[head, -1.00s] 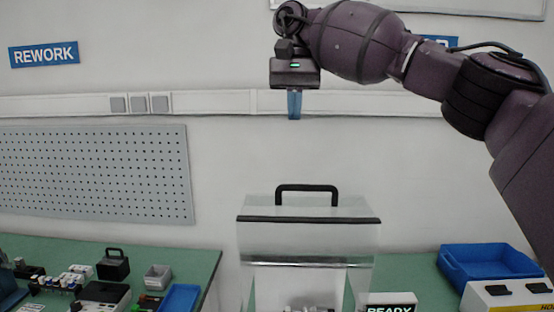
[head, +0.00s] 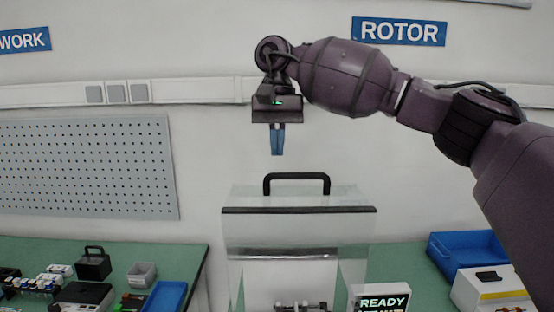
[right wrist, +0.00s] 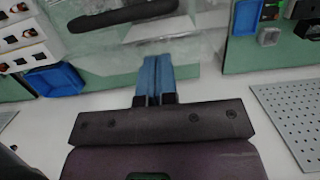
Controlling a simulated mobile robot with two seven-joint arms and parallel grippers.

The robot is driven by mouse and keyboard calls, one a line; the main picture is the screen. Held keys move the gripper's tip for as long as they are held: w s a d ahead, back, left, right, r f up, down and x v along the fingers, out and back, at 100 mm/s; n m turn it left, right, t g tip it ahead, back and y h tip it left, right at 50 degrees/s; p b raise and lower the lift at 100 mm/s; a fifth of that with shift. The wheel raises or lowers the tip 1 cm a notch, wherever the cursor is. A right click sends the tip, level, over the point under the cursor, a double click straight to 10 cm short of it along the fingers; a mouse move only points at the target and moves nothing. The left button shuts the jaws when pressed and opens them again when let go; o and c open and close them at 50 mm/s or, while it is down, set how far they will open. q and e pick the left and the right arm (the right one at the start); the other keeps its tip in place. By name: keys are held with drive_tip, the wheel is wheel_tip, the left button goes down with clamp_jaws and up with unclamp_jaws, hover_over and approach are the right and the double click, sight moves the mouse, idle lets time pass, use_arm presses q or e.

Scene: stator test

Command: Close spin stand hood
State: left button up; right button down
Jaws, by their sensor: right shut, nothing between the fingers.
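The spin stand hood (head: 298,230) is a clear box with a dark front edge and a black bar handle (head: 296,176) on top. It stands raised over the spin stand, whose metal parts (head: 300,307) show low inside it. My right gripper (head: 277,153) points down, fingers shut and empty, above and slightly left of the handle, apart from it. In the right wrist view the blue fingers (right wrist: 153,62) are together, and the black handle (right wrist: 122,14) lies beyond them, to the upper left. My left gripper is in neither view.
A READY sign (head: 382,302) stands at the hood's lower right. A blue bin (head: 462,255) and a white box (head: 490,288) are on the right bench. The left bench holds a black handled box (head: 94,264), a grey bin (head: 142,275) and a blue tray (head: 167,297). Space around the gripper is clear.

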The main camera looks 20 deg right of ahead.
sight(277, 190)
drive_tip(key=shift+s+a+f, duration=0.2)
drive_tip(key=shift+s+f, duration=0.25)
drive_tip(key=shift+s, duration=0.25)
drive_tip(key=shift+s+a+f, duration=0.2)
drive_tip(key=shift+s+f, duration=0.25)
drive_tip(key=shift+s, duration=0.2)
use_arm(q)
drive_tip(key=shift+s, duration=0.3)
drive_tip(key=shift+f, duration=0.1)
use_arm(e)
drive_tip(key=shift+f, duration=0.15)
